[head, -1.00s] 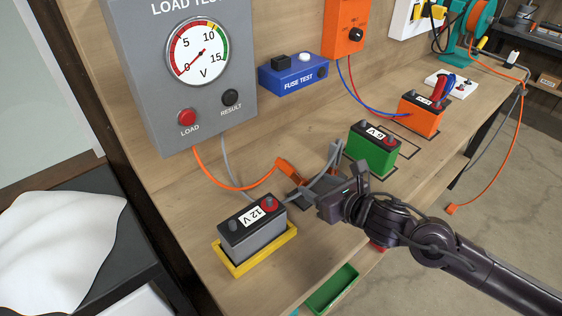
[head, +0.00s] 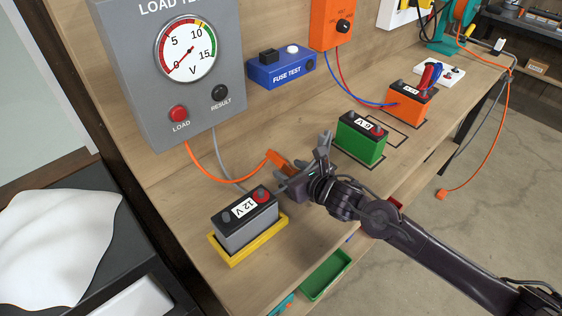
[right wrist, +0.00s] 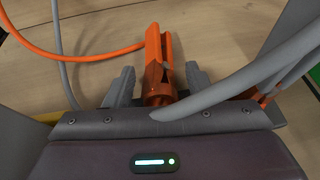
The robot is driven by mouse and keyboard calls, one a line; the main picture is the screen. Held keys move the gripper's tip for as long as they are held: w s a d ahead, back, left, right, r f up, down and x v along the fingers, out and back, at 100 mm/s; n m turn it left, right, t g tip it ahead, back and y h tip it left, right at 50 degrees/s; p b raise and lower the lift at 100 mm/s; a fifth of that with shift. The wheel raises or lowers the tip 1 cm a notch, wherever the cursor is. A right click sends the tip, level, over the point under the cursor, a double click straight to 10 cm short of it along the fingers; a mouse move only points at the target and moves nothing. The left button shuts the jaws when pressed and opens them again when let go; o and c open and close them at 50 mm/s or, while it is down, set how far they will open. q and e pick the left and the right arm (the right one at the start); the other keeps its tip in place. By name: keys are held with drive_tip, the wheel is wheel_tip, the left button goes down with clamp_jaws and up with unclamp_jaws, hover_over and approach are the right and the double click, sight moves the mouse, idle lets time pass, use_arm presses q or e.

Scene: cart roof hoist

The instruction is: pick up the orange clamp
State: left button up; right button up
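The orange clamp (head: 277,160) lies on the wooden bench at the end of an orange cable, behind the 12 V battery (head: 246,218). My right gripper (head: 285,178) is at the clamp, which it partly hides in the head view. In the right wrist view, the clamp (right wrist: 158,62) points away between the two grey fingers of my right gripper (right wrist: 159,82). The fingers are apart, with a narrow gap showing on each side of the clamp. My left gripper is not in view.
A grey cable (right wrist: 245,72) crosses close over my right gripper. The load tester (head: 175,75) stands behind. The 12 V battery sits in a yellow tray (head: 222,257). A green battery (head: 360,140) and an orange battery (head: 409,102) stand to the right. A green bin (head: 326,276) is below the front edge.

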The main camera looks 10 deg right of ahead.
drive_tip(key=c, duration=0.9)
drive_tip(key=shift+r, duration=0.1)
wheel_tip(320, 180, up, 20)
drive_tip(key=shift+f+p, duration=0.1)
drive_tip(key=shift+p, duration=0.4)
